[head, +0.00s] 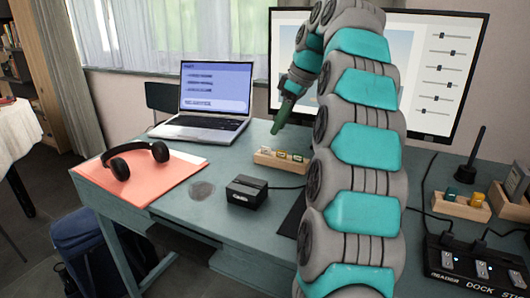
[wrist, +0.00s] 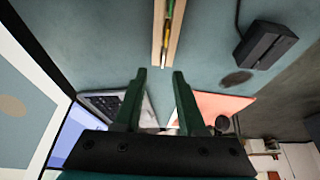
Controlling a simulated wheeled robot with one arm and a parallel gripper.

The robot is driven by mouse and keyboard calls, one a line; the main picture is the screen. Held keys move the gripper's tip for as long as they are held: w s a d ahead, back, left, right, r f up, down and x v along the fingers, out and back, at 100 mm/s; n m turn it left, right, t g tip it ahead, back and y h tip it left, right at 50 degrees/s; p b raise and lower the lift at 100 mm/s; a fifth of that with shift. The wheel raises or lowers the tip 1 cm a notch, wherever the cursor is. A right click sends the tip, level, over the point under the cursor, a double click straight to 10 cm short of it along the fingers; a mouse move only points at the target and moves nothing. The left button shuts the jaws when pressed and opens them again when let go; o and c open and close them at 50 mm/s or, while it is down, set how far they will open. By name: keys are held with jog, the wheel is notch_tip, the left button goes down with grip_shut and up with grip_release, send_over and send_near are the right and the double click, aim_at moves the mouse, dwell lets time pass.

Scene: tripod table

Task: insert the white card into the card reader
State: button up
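A small wooden holder (head: 262,160) stands on the desk behind the card reader, with several small cards upright in it. Some look yellow and green, and a pale one (head: 265,150) may be the white card; they are too small to be sure. The holder also shows at the top of the wrist view (wrist: 157,35), its slot seen edge-on. The card reader (head: 247,190) is a black box on the desk, also at upper right in the wrist view (wrist: 265,45). My gripper (head: 276,130) is above the desk near the holder. Its fingers are apart and empty in the wrist view (wrist: 160,74).
A laptop (head: 210,105), headphones (head: 135,150) on a pink folder (head: 160,180) and a round dark mat (head: 201,189) lie left. A monitor (head: 440,110) stands behind. At right are another wooden holder (head: 460,208) and a black dock (head: 470,262) with several cards.

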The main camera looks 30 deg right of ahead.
aim_at(266, 153)
jog(key=shift+b+x, duration=0.95)
jog(key=shift+x, duration=0.8)
jog(key=shift+a+x, duration=0.1)
jog(key=shift+x, duration=0.75)
jog(key=shift+a+x, duration=0.15)
jog(key=shift+x, duration=0.7)
jog(key=shift+s, duration=0.15)
jog(key=shift+c, duration=0.4)
grip_shut()
